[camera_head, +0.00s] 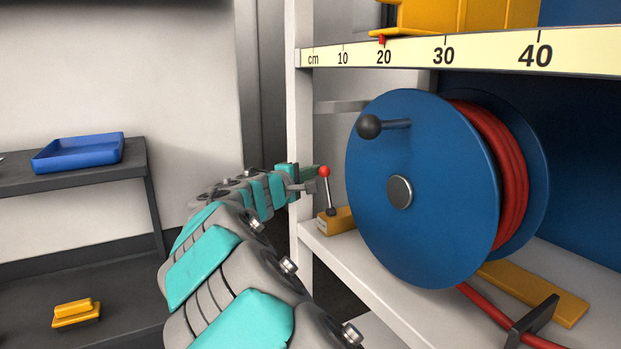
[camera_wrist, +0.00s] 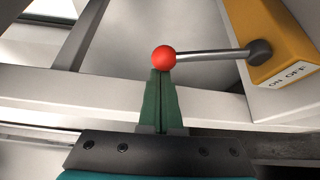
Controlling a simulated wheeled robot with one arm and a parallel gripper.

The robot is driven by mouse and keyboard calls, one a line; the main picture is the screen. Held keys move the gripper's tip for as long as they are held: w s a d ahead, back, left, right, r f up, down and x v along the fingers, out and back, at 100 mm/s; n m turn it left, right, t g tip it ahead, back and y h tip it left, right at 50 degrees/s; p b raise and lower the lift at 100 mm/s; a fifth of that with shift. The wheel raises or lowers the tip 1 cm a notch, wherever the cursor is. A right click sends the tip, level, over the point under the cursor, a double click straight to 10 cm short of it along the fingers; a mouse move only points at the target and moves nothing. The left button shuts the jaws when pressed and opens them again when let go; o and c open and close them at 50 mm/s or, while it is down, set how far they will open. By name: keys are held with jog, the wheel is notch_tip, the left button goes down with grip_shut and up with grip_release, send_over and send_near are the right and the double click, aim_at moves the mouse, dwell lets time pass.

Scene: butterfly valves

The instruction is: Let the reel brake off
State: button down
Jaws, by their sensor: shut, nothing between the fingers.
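The reel brake is a small lever with a red ball knob (camera_head: 324,171) on a steel rod, rising from a yellow-orange block (camera_head: 338,220) on the shelf left of the blue reel (camera_head: 420,190). In the wrist view the red knob (camera_wrist: 163,59) sits right at the tips of my gripper (camera_wrist: 162,75), and the rod runs right to the block (camera_wrist: 280,45), marked ON and OFF. My gripper (camera_head: 312,172) is shut with its green fingers together and nothing between them. Whether the tips touch the knob I cannot tell.
The reel has a black crank knob (camera_head: 369,126) and red hose (camera_head: 497,165). A white shelf post (camera_head: 293,80) stands close beside my gripper. A centimetre scale (camera_head: 460,50) runs above. A dark rack at left holds a blue tray (camera_head: 78,153) and a yellow item (camera_head: 76,313).

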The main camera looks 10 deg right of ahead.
jog(key=shift+s+d+m+b, duration=0.1)
jog(key=shift+s+m+b, duration=0.2)
jog(key=shift+b, duration=0.55)
jog(key=s+b, duration=0.1)
jog(key=b, duration=0.1)
jog(key=s+m+b, duration=0.1)
jog(key=b, duration=0.1)
jog(key=shift+d+r+m+t+h+b, duration=0.15)
jog(key=shift+d+m+t+h+b, duration=0.15)
jog(key=shift+t+h, duration=0.1)
jog(key=shift+s+d+r+b, duration=0.1)
jog(key=shift+s+d+b, duration=0.15)
jog(key=shift+s, duration=0.45)
jog(key=shift+s+d+r+b, duration=0.1)
jog(key=shift+s+d+b, duration=0.1)
jog(key=shift+s, duration=0.55)
jog(key=shift+s+d+r+b, duration=0.1)
jog(key=shift+s+d+b, duration=0.15)
jog(key=shift+s, duration=0.45)
jog(key=shift+f, duration=0.1)
